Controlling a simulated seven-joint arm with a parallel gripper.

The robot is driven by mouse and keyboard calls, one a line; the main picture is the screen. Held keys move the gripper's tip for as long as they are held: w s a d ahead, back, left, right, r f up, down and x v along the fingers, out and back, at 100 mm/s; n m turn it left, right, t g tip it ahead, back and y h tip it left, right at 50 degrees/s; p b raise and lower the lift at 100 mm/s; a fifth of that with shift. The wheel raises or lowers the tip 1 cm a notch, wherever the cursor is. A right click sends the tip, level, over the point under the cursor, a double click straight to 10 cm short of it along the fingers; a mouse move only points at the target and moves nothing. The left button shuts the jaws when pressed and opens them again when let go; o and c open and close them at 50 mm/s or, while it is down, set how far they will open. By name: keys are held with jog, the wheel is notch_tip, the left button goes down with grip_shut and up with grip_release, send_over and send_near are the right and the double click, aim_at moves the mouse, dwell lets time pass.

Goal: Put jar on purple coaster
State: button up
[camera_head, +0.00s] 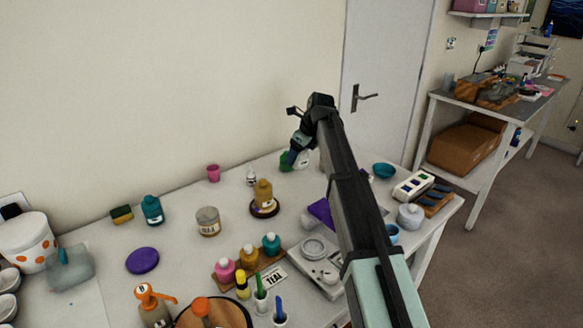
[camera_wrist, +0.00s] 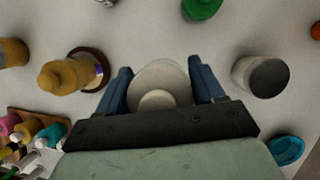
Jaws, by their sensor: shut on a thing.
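The purple coaster (camera_head: 142,260) is a flat round disc lying bare at the left of the table. My gripper (camera_wrist: 160,92) is shut on a pale, rounded container (camera_wrist: 158,76) with a round top, its blue fingers on either side. I cannot tell if this is the task's jar. In the head view, my gripper (camera_head: 298,150) is at the back of the table, far right of the coaster, and the held container is mostly hidden. A grey-lidded jar (camera_head: 208,221) with a label stands between the coaster and the amber bottle.
An amber bottle (camera_head: 263,192) stands on a dark round coaster (camera_head: 264,209) left of my gripper. Several paint bottles (camera_head: 249,258) stand at the front. A teal bottle (camera_head: 152,210) is behind the purple coaster. A grey-topped container (camera_wrist: 262,77) is close right of my gripper.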

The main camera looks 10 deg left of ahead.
jog(key=shift+r, duration=0.65)
jog(key=s+a+n, duration=0.1)
jog(key=s+a, duration=0.2)
jog(key=a, duration=0.5)
jog(key=s+a+n, duration=0.1)
jog(key=s+a, duration=0.3)
jog(key=a, duration=0.3)
jog(key=r+n+g, duration=0.1)
jog(key=n+g, duration=0.3)
jog(key=n, duration=0.4)
send_over(131, 260)
jog(key=d, duration=0.2)
jog(key=shift+w+a+f, duration=0.1)
jog(key=shift+w+f, duration=0.1)
jog(key=shift+f, duration=2.15)
jog(key=shift+w+f, duration=0.15)
jog(key=shift+f, duration=2.15)
